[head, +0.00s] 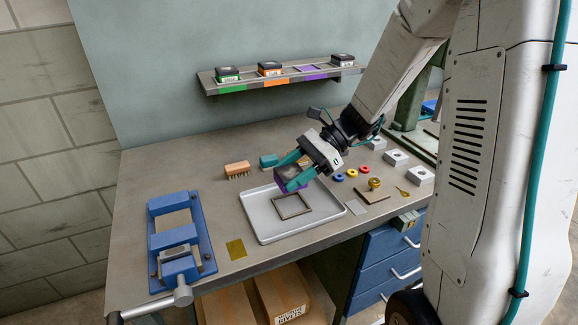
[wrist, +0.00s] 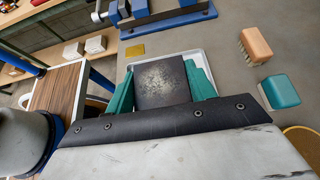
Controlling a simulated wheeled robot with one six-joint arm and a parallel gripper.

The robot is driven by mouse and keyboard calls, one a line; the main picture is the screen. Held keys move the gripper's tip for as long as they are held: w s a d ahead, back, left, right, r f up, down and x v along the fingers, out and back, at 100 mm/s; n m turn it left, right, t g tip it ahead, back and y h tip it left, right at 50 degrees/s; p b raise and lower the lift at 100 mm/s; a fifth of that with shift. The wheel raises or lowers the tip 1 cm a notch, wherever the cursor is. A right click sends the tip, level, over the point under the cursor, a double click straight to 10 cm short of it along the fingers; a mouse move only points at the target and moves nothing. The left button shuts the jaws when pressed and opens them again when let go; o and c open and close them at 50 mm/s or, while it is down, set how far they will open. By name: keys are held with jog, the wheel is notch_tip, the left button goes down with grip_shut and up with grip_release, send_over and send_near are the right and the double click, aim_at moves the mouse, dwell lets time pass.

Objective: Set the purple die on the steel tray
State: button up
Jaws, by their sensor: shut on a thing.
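The purple die (head: 291,184) is a block with purple sides and a worn dark face. My gripper (head: 291,174) has its teal fingers shut on it, above the back part of the steel tray. In the wrist view the die's dark worn face (wrist: 162,82) fills the space between the two teal fingers. The steel tray (head: 264,229) is a shallow pale tray on the workbench, with a square frame (head: 292,206) lying in it. In the wrist view the tray's rim (wrist: 192,55) shows behind the die, which hides most of the tray.
A blue vise (head: 178,240) stands left of the tray, with a brass plate (head: 236,249) between. A brush (head: 237,169) and a teal block (head: 268,161) lie behind. Small rings and a brass-knobbed plate (head: 373,190) lie right. A wall shelf (head: 240,84) holds several dies.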

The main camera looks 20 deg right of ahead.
aim_at(292, 206)
jog(key=shift+f, duration=2.95)
jog(key=shift+f, duration=0.5)
dwell(0.6)
jog(key=o, duration=1.6)
jog(key=shift+d, duration=0.1)
jog(key=v, duration=0.7)
jog(key=shift+d+r, duration=0.15)
jog(key=shift+d, duration=0.2)
